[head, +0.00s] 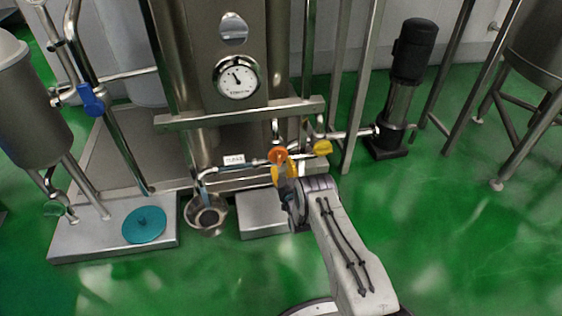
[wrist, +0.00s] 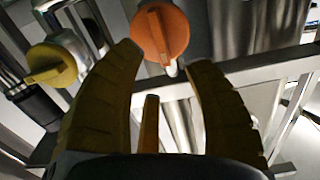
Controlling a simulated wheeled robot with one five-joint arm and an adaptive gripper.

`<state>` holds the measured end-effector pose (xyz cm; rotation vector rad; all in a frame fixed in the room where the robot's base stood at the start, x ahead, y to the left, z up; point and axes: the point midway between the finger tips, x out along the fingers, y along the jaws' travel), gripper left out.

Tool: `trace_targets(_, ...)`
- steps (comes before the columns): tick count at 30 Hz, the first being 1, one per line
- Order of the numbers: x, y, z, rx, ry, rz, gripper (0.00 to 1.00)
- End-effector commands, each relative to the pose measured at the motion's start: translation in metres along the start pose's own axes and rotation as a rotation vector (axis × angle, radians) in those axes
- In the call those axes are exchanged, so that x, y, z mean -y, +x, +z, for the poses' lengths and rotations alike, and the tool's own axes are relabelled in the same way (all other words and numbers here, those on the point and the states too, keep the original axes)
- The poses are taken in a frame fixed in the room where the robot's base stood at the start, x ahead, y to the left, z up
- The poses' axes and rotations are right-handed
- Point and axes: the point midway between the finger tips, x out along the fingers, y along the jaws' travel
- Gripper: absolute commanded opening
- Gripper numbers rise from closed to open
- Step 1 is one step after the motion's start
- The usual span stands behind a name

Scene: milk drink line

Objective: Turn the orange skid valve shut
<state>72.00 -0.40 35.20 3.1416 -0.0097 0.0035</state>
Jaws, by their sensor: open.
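The orange valve handle (head: 277,155) sits on a pipe at the front of the skid, below the gauge. In the wrist view the round orange valve (wrist: 161,33) with its raised grip bar shows just beyond my fingertips, roughly centred between them. My gripper (wrist: 165,65) is open, with its two curved fingers apart and nothing between the tips. In the head view my gripper (head: 283,172) is at the valve and partly overlaps it, so contact is hard to judge there. A yellow valve handle (head: 322,147) is to the right of the orange one; it shows at the left in the wrist view (wrist: 50,64).
A steel bucket (head: 206,213) stands left of my gripper, and a steel step box (head: 262,222) is below it. A horizontal frame bar (head: 240,114) runs above the valves. A black-topped pump (head: 408,60) stands to the right. Green floor (head: 450,240) is free at the right.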

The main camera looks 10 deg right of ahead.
Motion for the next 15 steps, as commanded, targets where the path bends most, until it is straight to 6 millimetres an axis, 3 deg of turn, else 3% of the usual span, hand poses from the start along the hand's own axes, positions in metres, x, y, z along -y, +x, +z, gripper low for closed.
trace_targets(15,0.0,0.04,0.003,0.0,0.0,0.0,0.46)
